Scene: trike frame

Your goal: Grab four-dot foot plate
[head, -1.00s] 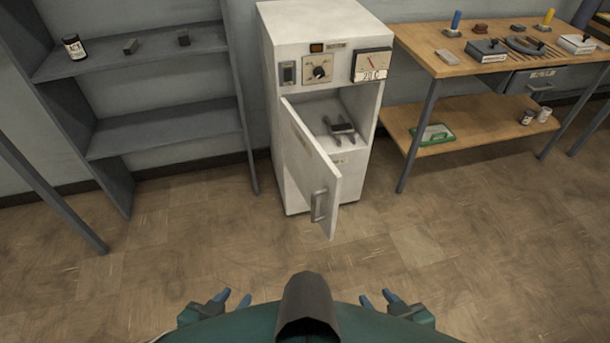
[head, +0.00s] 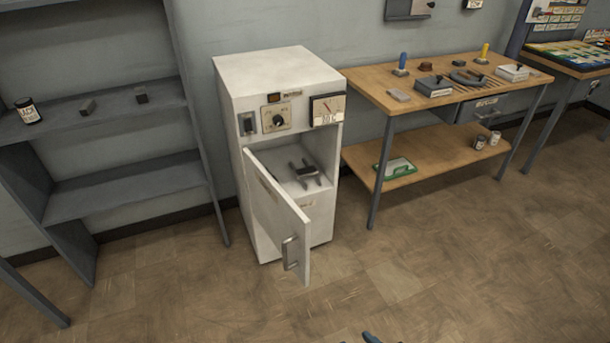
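I cannot make out any plate with four dots; the small parts are too small to read. A dark pronged part (head: 305,173) lies inside the open white cabinet (head: 280,75). A blue fingertip of what appears to be my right gripper (head: 370,338) shows at the bottom edge, far from all of these. My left gripper is out of view.
The cabinet door (head: 277,218) stands open towards me. The bench (head: 372,88) holds grey boxes, a horseshoe-shaped part and blue and yellow handles; a green tray (head: 395,168) lies below. The floor in front is clear.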

